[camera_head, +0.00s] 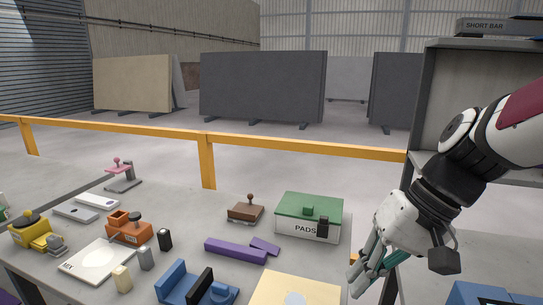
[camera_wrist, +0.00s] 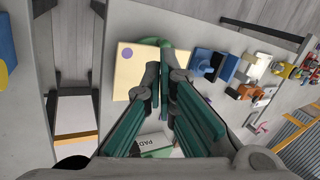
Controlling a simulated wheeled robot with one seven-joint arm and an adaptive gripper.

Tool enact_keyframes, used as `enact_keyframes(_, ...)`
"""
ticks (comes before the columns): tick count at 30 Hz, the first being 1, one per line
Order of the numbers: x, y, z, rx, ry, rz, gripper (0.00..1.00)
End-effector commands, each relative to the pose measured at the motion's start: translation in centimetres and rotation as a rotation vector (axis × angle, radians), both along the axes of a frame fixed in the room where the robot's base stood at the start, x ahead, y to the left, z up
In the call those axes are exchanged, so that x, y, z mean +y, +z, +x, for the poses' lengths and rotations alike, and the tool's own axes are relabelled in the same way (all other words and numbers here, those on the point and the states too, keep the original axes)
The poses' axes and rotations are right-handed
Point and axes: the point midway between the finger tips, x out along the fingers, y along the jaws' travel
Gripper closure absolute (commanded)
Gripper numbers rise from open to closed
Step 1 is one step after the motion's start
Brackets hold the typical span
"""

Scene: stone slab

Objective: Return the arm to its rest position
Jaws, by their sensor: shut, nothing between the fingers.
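My gripper (camera_head: 362,288) is at the right of the head view, tilted down and to the left. It is over the right part of the slab, to the right of the cream board and in front of the green-lidded box. Its teal fingers are shut and empty. In the wrist view the closed fingertips (camera_wrist: 164,70) meet near the middle, in front of the cream board. An orange thing behind the fingers is mostly hidden.
The stone slab (camera_head: 190,215) holds a green-lidded PADS box (camera_head: 310,217), a cream board (camera_head: 297,287), purple bars (camera_head: 235,251), a blue holder (camera_head: 180,283) and several small tools at left. A grey shelf (camera_head: 418,125) stands at right, close behind my arm. A yellow rail (camera_head: 300,146) runs behind.

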Motion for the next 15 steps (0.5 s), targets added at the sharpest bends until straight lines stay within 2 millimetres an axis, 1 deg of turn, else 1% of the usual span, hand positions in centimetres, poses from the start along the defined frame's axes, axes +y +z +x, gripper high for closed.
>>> enact_keyframes(1,-0.2,0.8,-1.6,-0.026,0.01,-0.056,1.0)
enact_keyframes(6,-1.8,2.2,-6.0,-0.109,0.01,-0.234,1.0)
enact_keyframes(9,-3.0,2.9,-8.1,-0.172,0.003,-0.324,1.0)
enact_keyframes(12,-4.1,3.4,-9.7,-0.232,-0.008,-0.394,1.0)
enact_keyframes(15,-4.9,3.8,-10.6,-0.281,-0.018,-0.441,1.0)
